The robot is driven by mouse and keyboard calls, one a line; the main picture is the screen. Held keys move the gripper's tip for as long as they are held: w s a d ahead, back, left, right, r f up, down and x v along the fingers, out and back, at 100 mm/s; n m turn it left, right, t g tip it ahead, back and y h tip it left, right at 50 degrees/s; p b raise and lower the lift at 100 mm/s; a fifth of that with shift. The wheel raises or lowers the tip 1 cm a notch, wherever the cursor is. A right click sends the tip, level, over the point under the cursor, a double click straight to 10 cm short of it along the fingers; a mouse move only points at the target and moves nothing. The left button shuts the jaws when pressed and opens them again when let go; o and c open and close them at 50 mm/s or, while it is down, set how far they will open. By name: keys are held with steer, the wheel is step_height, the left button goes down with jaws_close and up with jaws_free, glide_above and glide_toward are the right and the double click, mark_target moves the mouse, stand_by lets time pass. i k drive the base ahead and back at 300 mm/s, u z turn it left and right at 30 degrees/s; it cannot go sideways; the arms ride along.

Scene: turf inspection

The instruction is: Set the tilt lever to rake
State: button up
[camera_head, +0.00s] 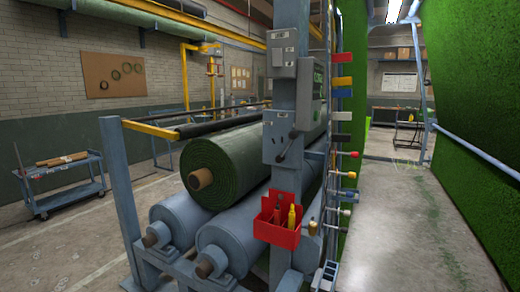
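A lever (287,148) with a dark shaft and knob sits on a grey plate (275,140) on the blue-grey post (287,100), about mid-height. It slants, with its upper end to the right and its lower end to the left. Small pale labels are on the plate beside it, too small to read. I cannot tell which marked position it stands at, nor be sure that it is the tilt lever. My gripper does not show in this view.
A red bin (277,232) with tools hangs below the lever. A roll of green turf (225,165) rests on large rollers (225,240) to the left. Coloured handles (342,82) stick out right of the post. Concrete floor (400,220) is clear at right, beside a sloping turf sheet (470,100).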

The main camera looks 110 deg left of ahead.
mark_target(294, 135)
steer(key=u, duration=3.45)
steer(key=k, duration=0.6)
steer(key=u, duration=0.7)
steer(key=i, duration=0.6)
steer(key=u, duration=0.5)
steer(key=i, duration=0.8)
steer(key=z, duration=0.35)
